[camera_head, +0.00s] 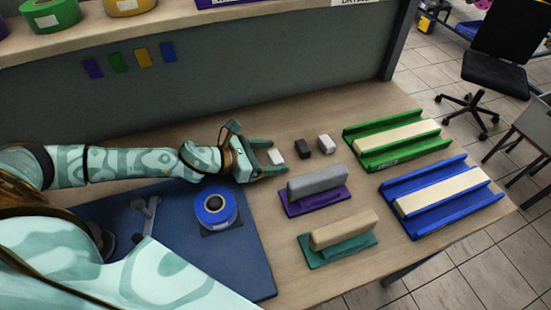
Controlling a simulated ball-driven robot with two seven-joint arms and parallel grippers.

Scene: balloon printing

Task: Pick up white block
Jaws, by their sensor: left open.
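A small white block (276,157) stands on the wooden table near its middle. My left gripper (274,158) comes in from the left and is open, with one finger on the far side of the white block and one on the near side. I cannot tell whether either finger touches the block. A dark block (303,147) and a light grey block (326,145) stand in a row to the right of it. My right gripper is not in view.
A purple-based grey pad (317,184) and a teal-based tan pad (343,229) lie in front. Green (398,139) and blue (440,196) trays stand at the right. A blue tape roll (216,208) sits on the blue mat (255,266). A grey panel rises behind.

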